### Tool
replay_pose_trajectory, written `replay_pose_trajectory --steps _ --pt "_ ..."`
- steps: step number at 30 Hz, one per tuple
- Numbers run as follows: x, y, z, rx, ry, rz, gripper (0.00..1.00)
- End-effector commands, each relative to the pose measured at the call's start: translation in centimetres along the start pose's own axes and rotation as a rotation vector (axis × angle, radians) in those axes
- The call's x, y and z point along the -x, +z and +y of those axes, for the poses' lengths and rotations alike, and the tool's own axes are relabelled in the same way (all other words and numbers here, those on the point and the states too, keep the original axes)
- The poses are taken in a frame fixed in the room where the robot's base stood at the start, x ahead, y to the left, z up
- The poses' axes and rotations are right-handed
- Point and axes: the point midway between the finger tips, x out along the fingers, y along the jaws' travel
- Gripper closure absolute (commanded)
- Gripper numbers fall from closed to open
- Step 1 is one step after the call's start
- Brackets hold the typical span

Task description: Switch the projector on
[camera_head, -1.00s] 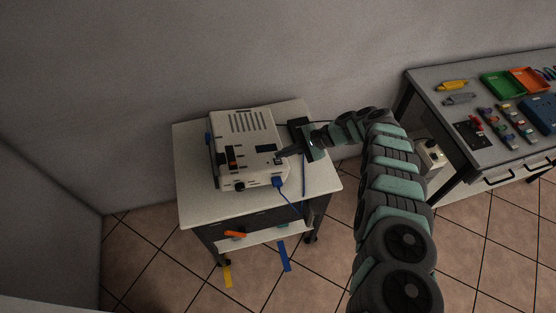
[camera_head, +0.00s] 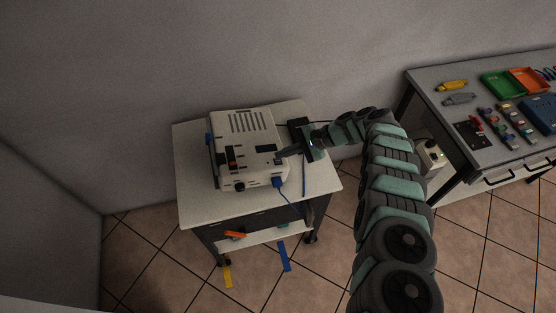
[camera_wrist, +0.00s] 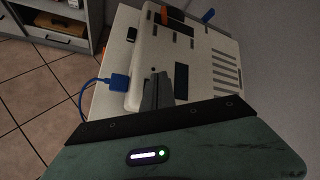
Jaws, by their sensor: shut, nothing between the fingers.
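The white projector (camera_head: 248,146) sits on the top of a small cart (camera_head: 318,179). It has a vented top, dark panels and an orange-and-black part near its left side. A blue plug (camera_head: 279,182) is in its front right corner; it also shows in the wrist view (camera_wrist: 117,82). My gripper (camera_head: 280,154) reaches in from the right, with its fingertips at the projector's top near the right edge. In the wrist view my gripper (camera_wrist: 157,82) is shut and empty, its fingers over the projector (camera_wrist: 205,62) beside a dark panel. I cannot tell whether the tips touch the surface.
A blue cable (camera_head: 290,201) hangs from the plug over the cart's front. The lower shelf (camera_head: 263,236) holds an orange item (camera_head: 235,234). A workbench (camera_head: 427,83) with trays and connectors stands at right.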

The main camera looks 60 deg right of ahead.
Motion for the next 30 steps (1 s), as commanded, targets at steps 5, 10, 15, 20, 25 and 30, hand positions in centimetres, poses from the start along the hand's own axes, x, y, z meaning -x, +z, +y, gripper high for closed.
replay_pose_trajectory --steps 5,10,15,20,25,30 --pt "0.0 0.0 0.0 0.0 0.0 0.0 1.0" --pt "0.0 0.0 0.0 0.0 0.0 0.0 1.0" --pt "-0.2 -0.12 0.12 0.0 0.0 0.0 1.0" --pt "-0.6 -0.44 0.43 0.0 0.0 0.0 1.0" --pt "-0.56 -0.46 0.41 0.0 -0.001 0.0 1.0" --pt "-0.58 -0.45 0.42 0.0 0.0 0.0 1.0"
